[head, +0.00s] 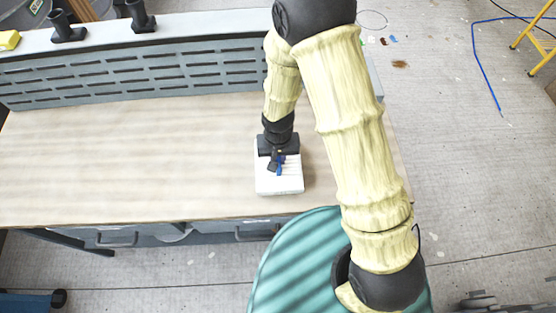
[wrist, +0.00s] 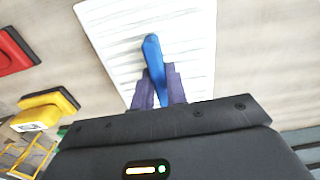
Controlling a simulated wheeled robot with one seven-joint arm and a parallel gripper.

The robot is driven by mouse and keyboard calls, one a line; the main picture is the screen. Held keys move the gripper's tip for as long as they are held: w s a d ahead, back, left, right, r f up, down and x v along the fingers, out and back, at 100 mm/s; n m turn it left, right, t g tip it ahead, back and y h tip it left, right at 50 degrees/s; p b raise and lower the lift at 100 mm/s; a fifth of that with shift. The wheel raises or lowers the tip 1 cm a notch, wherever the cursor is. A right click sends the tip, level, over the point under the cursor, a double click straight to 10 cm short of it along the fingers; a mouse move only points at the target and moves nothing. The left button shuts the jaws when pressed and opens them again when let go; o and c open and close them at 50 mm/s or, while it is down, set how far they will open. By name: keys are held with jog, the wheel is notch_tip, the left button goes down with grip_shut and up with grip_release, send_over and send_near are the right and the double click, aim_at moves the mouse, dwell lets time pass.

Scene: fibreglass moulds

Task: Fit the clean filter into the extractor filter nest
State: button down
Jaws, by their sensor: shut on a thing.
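The clean filter (head: 279,184) is a white pleated slab with a blue tab. In the head view it is at the front middle of the bench, below my gripper (head: 277,163). In the wrist view the filter (wrist: 110,32) fills the upper middle, and its blue tab (wrist: 153,55) stands between my fingers (wrist: 158,88). My gripper is shut on the tab. I cannot tell whether the filter touches the bench top or is just above it. I cannot make out the extractor filter nest in either view.
The wooden bench top (head: 120,165) is clear to the left. A grey slotted panel (head: 140,72) runs along its back, with dark fittings (head: 140,18) above. A teal striped round object (head: 300,265) stands in front. Red (wrist: 14,52) and yellow (wrist: 48,106) objects show at the wrist view's left.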

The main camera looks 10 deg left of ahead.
aim_at(278, 158)
notch_tip(278, 158, up, 8)
jog(key=shift+r+b, duration=0.1)
jog(key=shift+b, duration=0.55)
dwell(0.3)
